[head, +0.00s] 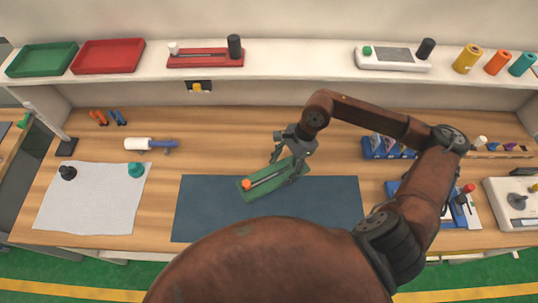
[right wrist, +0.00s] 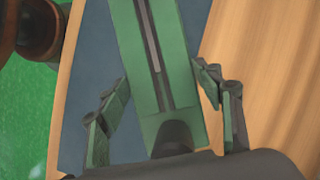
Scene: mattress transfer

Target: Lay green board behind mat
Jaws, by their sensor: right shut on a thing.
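The green board (head: 262,189) is a long flat piece with a dark slot along its middle and an orange knob at its left end. It sits at a slant over the back edge of the dark blue mat (head: 215,222), partly over bare wood; I cannot tell whether it touches the table. My right gripper (head: 285,168) is shut on the board across its width. In the right wrist view the board (right wrist: 182,85) runs between the fingers (right wrist: 165,80), the mat (right wrist: 88,75) beneath it. My left gripper is not in view.
Bare wood (head: 225,140) lies behind the mat. A white and blue tool (head: 150,144) and a white cloth (head: 95,205) with two small items are on the left. Blue racks (head: 385,148) stand on the right. A raised shelf (head: 300,62) with trays runs along the back.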

